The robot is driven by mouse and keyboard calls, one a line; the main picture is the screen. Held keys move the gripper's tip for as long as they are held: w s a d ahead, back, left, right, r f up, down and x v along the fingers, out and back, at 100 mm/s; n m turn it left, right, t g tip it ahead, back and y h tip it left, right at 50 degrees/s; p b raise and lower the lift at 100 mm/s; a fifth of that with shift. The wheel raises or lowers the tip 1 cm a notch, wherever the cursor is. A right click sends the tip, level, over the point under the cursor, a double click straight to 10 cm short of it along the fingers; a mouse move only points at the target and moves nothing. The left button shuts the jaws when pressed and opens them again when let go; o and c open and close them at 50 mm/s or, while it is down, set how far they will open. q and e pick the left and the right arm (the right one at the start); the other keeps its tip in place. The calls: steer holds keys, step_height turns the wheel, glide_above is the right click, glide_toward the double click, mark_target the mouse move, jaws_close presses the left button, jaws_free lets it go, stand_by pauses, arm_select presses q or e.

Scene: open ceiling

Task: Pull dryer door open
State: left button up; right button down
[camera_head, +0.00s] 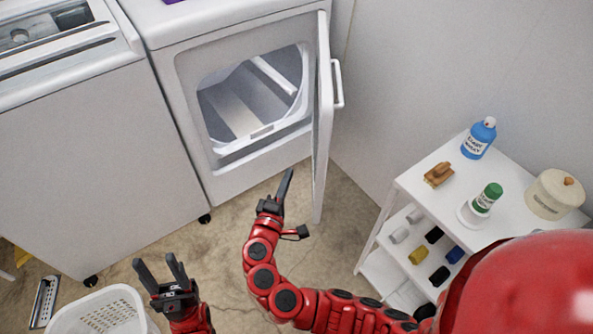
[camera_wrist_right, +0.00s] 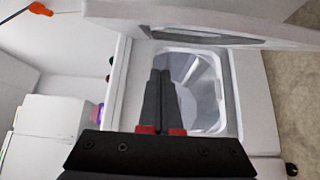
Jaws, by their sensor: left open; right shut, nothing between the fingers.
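The white dryer (camera_head: 190,100) stands at the top middle of the head view with its opening uncovered. Its door (camera_head: 323,120) stands wide open, swung out to the right on that side, with a white handle (camera_head: 338,84) on its outer face. My right gripper (camera_head: 287,178) is shut and empty, in front of the opening and left of the door, apart from both. In the right wrist view its shut fingers (camera_wrist_right: 160,85) show before the dryer opening (camera_wrist_right: 195,90), with the door (camera_wrist_right: 215,20) across the top. My left gripper (camera_head: 158,266) is open and empty, low at the left.
A white washer (camera_head: 90,150) stands left of the dryer. A white shelf cart (camera_head: 410,180) at the right holds a blue bottle (camera_head: 478,138), a brush (camera_head: 438,175), a green-capped bottle (camera_head: 487,199) and a lidded pot (camera_head: 555,194). A white basket (camera_head: 100,310) sits at lower left.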

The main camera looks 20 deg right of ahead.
steer(key=w+d, duration=0.6)
steer(key=d, duration=0.2)
steer(key=shift+w+d+p, duration=0.15)
steer(key=shift+w+p, duration=0.05)
steer(key=shift+p, duration=0.1)
steer(key=shift+d, duration=0.1)
